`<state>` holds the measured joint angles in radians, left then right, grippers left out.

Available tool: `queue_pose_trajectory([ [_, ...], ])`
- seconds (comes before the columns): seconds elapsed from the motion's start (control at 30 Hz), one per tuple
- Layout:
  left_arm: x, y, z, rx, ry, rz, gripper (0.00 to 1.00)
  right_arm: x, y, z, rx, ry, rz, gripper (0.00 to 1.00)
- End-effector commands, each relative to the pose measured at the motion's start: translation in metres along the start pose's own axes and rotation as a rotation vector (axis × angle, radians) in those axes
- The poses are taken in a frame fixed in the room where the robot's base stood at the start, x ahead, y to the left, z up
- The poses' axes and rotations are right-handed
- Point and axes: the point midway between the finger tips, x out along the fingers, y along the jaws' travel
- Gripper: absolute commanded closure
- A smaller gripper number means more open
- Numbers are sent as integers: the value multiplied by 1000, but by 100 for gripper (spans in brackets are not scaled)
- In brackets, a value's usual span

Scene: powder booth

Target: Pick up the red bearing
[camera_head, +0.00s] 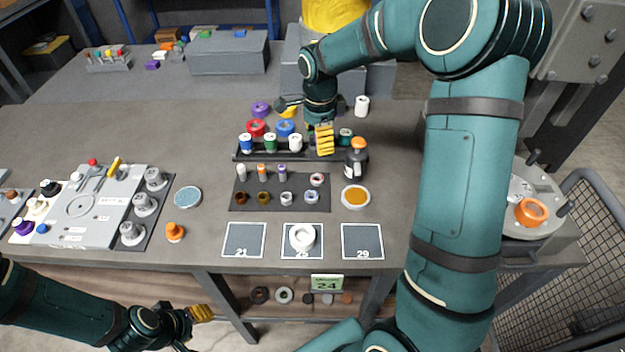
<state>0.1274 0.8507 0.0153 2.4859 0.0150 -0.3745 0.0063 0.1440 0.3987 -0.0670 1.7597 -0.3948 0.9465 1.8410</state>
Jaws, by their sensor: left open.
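A red ring (257,127), which looks like the red bearing, lies at the back middle of the grey table, behind a dark rack of spools. It sits among a purple ring (261,108), a blue ring (285,127) and a partly hidden yellow ring (289,112). My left gripper (201,313) is open, low at the front left, beyond the table's front edge and far from the red ring. My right gripper (325,139) points down over the right end of the rack, to the right of the red ring. Its finger opening is not clear.
The dark rack (242,156) holds blue, green and white spools. A black bottle (356,160) stands right of it. A white ring (302,237) sits on the middle numbered pad. A grey fixture plate (80,205) is at the left. My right arm crosses the right side.

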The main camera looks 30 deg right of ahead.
Motion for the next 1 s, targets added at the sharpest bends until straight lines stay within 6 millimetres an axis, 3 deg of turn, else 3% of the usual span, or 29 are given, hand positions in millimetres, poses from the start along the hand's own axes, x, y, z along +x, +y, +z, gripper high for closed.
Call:
queue_pose_trajectory([
  [0.4,7,-2,2,3,-5,1,53,69,1,0,-2,-1,5,28],
  [0.77,8,-3,4,3,-8,1,53,93,2,-1,-2,-1,4,28],
  [1.0,11,-4,5,4,-10,2,53,127,6,-3,-2,-1,6,28],
])
